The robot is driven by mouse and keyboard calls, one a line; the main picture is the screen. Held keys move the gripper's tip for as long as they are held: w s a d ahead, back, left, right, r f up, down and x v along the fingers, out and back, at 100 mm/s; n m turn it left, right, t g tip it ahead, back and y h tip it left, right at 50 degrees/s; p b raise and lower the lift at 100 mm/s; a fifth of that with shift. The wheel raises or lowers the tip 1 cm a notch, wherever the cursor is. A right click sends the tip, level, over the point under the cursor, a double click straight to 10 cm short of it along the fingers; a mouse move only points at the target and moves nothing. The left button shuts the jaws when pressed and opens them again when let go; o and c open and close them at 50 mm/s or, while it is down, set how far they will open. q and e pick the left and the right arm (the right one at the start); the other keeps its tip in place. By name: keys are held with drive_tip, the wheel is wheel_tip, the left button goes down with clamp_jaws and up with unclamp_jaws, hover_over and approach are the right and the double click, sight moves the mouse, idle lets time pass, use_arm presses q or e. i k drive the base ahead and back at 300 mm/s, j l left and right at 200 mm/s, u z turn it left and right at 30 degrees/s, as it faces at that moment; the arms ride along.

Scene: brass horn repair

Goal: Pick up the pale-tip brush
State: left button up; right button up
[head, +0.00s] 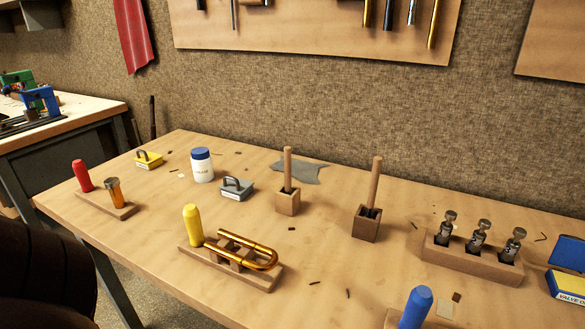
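Two wooden-handled tools that look like brushes stand upright with their lower ends down in small wooden holders. The left brush (287,166) is in a lighter holder (288,206) near the middle of the bench. The right brush (375,182) is in a darker brown holder (366,228), to the right and a little nearer. Both tips are hidden inside the holders, so I cannot tell which one is pale. Neither of my grippers shows in the head view.
On the workbench (330,285), a gold U-shaped tube (262,250) and yellow-handled tool (193,225) sit on a board, left-front. A grey box (236,190) and white jar (203,167) stand behind. A valve rack (470,262) is right; a blue handle (416,308) is at front.

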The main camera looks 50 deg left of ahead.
sight(287, 149)
drive_tip(key=u, duration=1.4)
drive_tip(key=k+z, duration=0.15)
drive_tip(key=z, duration=0.3)
